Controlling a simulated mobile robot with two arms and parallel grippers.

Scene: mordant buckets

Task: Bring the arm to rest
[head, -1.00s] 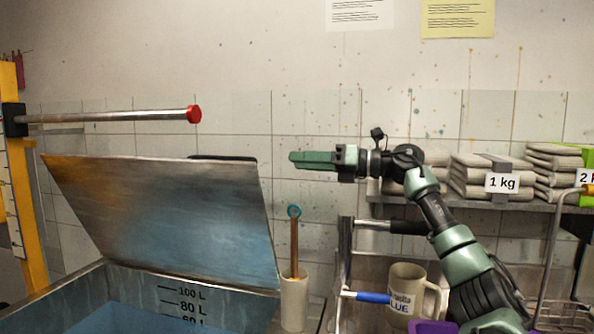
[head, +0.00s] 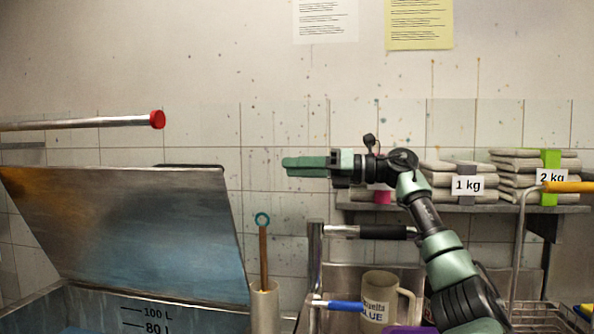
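My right arm comes up from the lower right of the head view and bends left at its wrist. My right gripper (head: 305,166) is held level in the air, its green fingers pointing left. It is in front of the tiled wall, above and to the right of the wooden handle with a teal ring (head: 263,245). No object shows in its fingers. They are seen from the side, so I cannot tell whether they are apart. My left gripper is not in view.
A vat with a raised metal lid (head: 130,225) stands at left, a red-capped bar (head: 85,123) above it. A shelf (head: 480,208) at right holds folded cloth stacks (head: 455,195). A mug (head: 380,310) and a cart's blue handle (head: 340,306) are below. Open air surrounds the fingertips.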

